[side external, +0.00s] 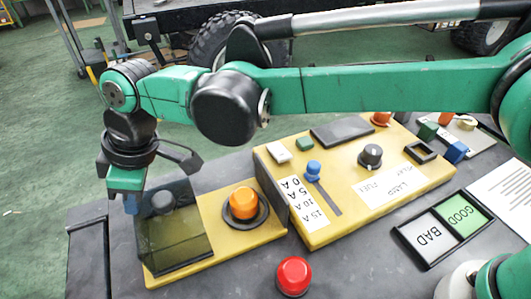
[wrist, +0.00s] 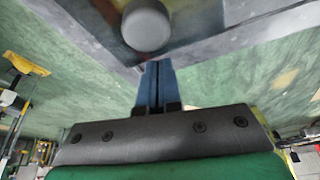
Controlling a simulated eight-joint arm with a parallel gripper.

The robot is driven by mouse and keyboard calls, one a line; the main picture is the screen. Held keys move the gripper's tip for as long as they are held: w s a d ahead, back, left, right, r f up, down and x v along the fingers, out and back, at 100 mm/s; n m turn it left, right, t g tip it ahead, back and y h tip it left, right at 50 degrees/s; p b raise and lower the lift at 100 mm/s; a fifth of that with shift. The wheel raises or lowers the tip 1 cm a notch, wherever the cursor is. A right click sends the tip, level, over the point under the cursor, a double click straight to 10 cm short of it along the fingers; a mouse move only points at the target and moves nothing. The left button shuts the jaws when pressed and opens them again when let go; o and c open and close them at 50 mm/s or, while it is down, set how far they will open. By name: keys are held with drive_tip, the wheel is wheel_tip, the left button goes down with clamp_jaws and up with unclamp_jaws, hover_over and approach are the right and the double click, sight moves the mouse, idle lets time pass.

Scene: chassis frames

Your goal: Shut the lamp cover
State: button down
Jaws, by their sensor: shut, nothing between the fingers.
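The lamp cover (side external: 172,243) is a smoky see-through box with a grey round knob (side external: 163,202). It stands at the left end of a yellow panel (side external: 213,262), to the left of the orange lamp (side external: 243,201), which is uncovered. My gripper (side external: 131,205) points down at the cover's left side, close to the knob. In the wrist view my blue fingers (wrist: 157,86) are together with nothing between them, and the knob (wrist: 146,25) is just beyond their tips. I cannot tell whether the fingers touch the cover.
A larger yellow box (side external: 330,215) with a slider, dial and switches stands to the right of the lamp. A red button (side external: 293,276) is in front. A GOOD/BAD tray (side external: 423,257) lies to the right. The table's left edge is close to the cover.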

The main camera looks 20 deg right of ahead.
drive_tip(key=shift+s+d, duration=0.15)
drive_tip(key=shift+d, duration=0.5)
drive_tip(key=d, duration=1.2)
drive_tip(key=shift+d, duration=0.25)
